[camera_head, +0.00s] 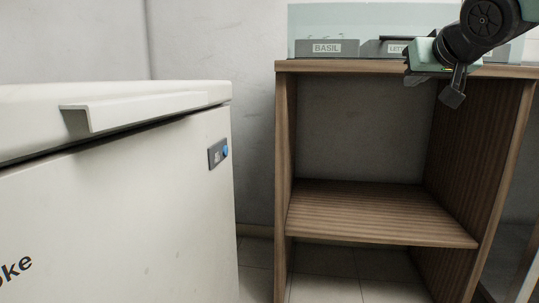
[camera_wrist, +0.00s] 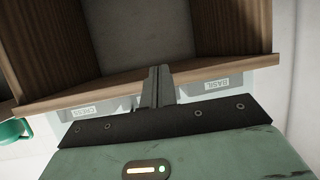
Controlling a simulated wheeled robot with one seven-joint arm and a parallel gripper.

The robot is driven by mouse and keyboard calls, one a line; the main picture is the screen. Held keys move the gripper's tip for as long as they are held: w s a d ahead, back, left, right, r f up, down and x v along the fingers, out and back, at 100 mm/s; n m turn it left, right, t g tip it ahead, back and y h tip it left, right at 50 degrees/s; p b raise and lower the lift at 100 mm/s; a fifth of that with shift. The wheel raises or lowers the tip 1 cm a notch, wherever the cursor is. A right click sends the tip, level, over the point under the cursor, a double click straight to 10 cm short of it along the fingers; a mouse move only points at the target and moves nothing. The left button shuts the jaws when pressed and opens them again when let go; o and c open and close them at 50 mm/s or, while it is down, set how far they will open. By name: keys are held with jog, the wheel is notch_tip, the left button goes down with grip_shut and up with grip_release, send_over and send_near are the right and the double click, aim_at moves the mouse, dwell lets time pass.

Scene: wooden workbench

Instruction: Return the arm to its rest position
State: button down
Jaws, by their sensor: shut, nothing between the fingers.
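My gripper (camera_head: 453,96) is at the upper right of the head view, in front of the top edge of the wooden bench (camera_head: 360,66). Its fingers point down and hang in front of the bench's open upper compartment. The wrist view shows the fingers (camera_wrist: 157,86) pressed together with nothing between them. My arm's dark joint and pale green wrist hide part of the bench top. The wrist view sees the bench upside down, with the wooden edge (camera_wrist: 200,72) close beyond the fingers.
Grey bins labelled BASIL (camera_head: 327,48) and CRESS (camera_wrist: 86,109) stand on the bench top. A green handle-like object (camera_wrist: 14,130) shows at the wrist view's left. A white chest freezer (camera_head: 120,190) with closed lid fills the head view's left. The bench's middle shelf (camera_head: 370,213) is empty.

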jog(key=s+a+f+n+g+y+p, duration=0.35)
jog(key=s+a+f+g+p, duration=0.3)
jog(key=s+a+f, duration=0.8)
jog(key=s+a+f+n+g+h+p, duration=0.1)
jog(key=s+f+n+g+p, duration=0.2)
jog(key=s, duration=0.7)
jog(key=s+f+n+g+h+p, duration=0.1)
jog(key=s+f+n+g+p, duration=0.2)
jog(key=s, duration=0.6)
notch_tip(320, 180, up, 37)
jog(key=w+m+p, duration=0.1)
jog(key=p, duration=3.5)
jog(key=shift+w+a+g, duration=0.15)
jog(key=shift+a+g, duration=0.05)
jog(key=shift+g, duration=0.25)
jog(key=shift+f+m, duration=0.1)
jog(key=shift+m, duration=0.15)
